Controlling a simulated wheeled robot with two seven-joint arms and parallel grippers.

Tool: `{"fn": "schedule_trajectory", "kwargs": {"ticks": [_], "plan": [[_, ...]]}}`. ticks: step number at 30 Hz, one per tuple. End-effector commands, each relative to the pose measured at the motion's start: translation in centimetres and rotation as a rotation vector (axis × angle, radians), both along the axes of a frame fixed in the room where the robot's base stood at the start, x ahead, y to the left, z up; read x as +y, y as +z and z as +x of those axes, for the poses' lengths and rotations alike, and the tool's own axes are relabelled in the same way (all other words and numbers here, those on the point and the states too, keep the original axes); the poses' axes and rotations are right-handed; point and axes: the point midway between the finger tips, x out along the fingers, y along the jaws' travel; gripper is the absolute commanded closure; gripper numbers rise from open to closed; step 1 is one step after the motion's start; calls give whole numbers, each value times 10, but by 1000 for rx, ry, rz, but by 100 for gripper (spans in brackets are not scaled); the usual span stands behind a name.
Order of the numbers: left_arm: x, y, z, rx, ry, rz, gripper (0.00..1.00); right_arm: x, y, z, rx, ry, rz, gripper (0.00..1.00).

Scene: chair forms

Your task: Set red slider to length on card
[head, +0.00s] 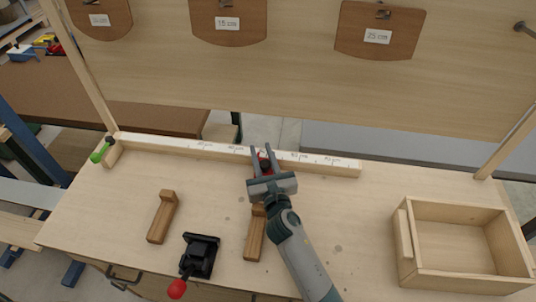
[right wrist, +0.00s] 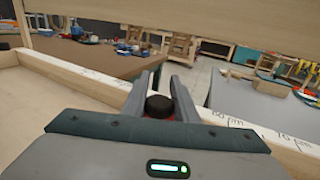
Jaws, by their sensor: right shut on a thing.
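The red slider (head: 265,162) sits on the pale marked rail (head: 325,165) at the back of the bench. My right gripper (head: 261,152) is shut on it from the front, one finger on each side. In the right wrist view the slider's black knob (right wrist: 159,107) shows between the fingers, with a little red below. Printed marks run along the rail on both sides of it; those under it are hidden. Cards hang on the back board: one at left (head: 99,20) hard to read, a 15 cm card (head: 228,23) and a 25 cm card (head: 377,37). My left gripper is not in view.
A green-handled tool (head: 102,150) is at the rail's left end. Two wooden L-shaped blocks (head: 162,218) (head: 254,236) and a black clamp with a red knob (head: 201,254) are on the bench. An open wooden box (head: 403,245) stands at right. The bench between rail and box is clear.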

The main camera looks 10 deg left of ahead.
Motion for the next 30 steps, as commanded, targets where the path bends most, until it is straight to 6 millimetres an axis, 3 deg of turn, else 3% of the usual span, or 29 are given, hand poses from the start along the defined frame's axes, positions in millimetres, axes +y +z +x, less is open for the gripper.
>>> {"fn": "schedule_trajectory", "kwargs": {"ticks": [6,7,9,13,22,30], "plan": [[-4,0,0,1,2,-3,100,-1,-1,0,2,-1,-3,100],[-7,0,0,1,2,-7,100,-1,-1,0,2,-1,-3,67],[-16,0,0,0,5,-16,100,-1,-1,0,1,-1,-2,55],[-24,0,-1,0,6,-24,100,-1,-1,0,1,-1,-2,55],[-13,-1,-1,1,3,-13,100,-3,-1,-4,0,-1,-2,55],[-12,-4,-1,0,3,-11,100,-14,-2,-31,1,0,-3,55]]}}
